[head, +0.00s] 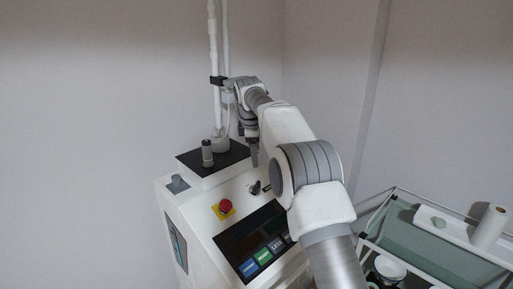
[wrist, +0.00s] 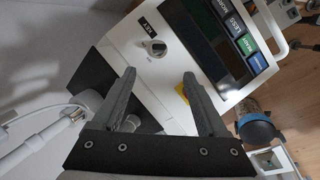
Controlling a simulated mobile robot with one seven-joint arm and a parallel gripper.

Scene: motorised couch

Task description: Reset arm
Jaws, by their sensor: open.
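My gripper (head: 254,158) hangs over the white console (head: 192,215), near its back edge, with its fingers pointing down. In the wrist view, my gripper (wrist: 158,75) shows two dark fingers set apart with nothing between their tips. The key switch (wrist: 154,47) lies just beyond the fingertips in that view; in the head view a black knob (head: 255,187) sits just below the gripper. The red button (head: 225,206) on its yellow base is in front; in the wrist view the right finger mostly hides it. My arm covers part of the console's right side.
A dark panel with coloured buttons (head: 263,256) is on the console's front. A grey upright handle (head: 207,153) and white poles (head: 214,60) stand at the back, close to my wrist. A green-shelved cart (head: 403,232) with a white roll (head: 490,227) is at right.

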